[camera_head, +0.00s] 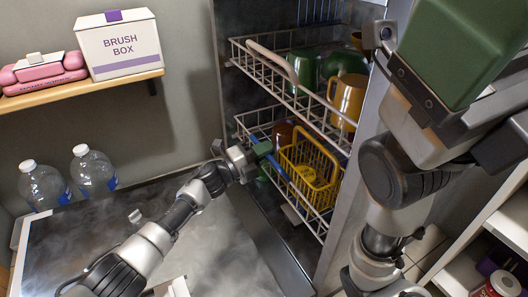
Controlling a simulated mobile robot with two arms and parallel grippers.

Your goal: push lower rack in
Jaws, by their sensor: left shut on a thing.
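The lower rack (243,122) is a white wire rack standing out of the open dishwasher, below the upper rack. A yellow basket (306,170) sits in it, and a blue bar (284,180) runs along its front. My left gripper (262,148), with green fingertips, reaches in from the left and is shut on the front of the lower rack near the bar's upper left end. The exact grip is small and partly hidden. My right gripper (450,50) is large and close at the top right, with a green part; its finger opening does not show clearly.
The upper rack (272,60) is also out and holds green mugs and a yellow mug (347,97). The dishwasher door (235,250) lies open below. Water bottles (94,172) stand at left, under a shelf with a brush box (120,45). Shelves stand at right.

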